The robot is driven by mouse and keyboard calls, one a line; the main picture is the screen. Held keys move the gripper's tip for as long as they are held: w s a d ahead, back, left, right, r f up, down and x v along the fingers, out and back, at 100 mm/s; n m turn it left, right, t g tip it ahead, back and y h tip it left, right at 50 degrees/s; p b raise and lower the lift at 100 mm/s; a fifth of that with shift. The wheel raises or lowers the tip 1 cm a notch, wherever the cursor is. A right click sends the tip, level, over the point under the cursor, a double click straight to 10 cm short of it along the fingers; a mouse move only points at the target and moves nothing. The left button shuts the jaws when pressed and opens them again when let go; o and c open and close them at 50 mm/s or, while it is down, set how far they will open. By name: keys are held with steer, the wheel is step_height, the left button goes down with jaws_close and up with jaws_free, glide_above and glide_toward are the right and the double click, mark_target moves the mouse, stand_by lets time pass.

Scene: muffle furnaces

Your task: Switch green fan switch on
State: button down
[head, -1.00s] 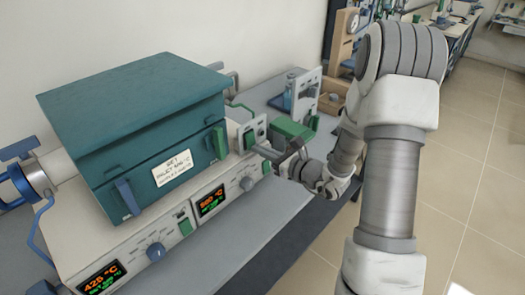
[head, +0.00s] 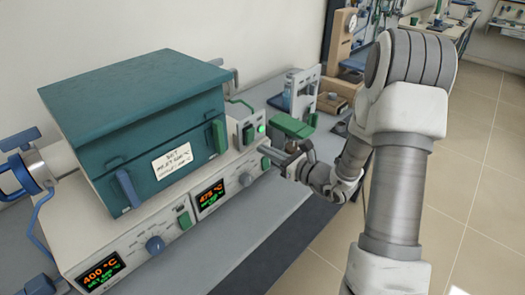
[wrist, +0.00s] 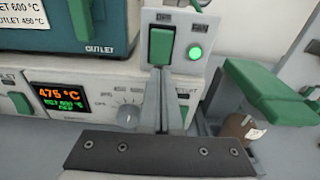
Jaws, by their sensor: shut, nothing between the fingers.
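The green fan switch (head: 248,134) is a rocker on a light panel at the right end of the furnace. In the wrist view the switch (wrist: 161,46) sits upright beside a round green lamp (wrist: 195,53), which glows bright. The lit lamp (head: 261,128) also shows in the head view. My gripper (head: 268,152) is shut and empty, in front of and below the switch. In the wrist view its closed fingertips (wrist: 160,72) overlap the lower edge of the switch; I cannot tell whether they touch it.
The teal furnace box (head: 140,130) with its green outlet handle stands left of the panel. Displays (head: 212,195) and knobs line the front below. A green-topped item (wrist: 265,92) stands close on the right. The bench is clear in front; a wooden stand (head: 345,40) is behind.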

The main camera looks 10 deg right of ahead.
steer(key=f+v, duration=0.2)
steer(key=v, duration=0.8)
steer(key=shift+s+d+f, duration=0.25)
steer(key=shift+s+d, duration=0.05)
steer(key=shift+s, duration=0.15)
steer(key=shift+a+r, duration=0.1)
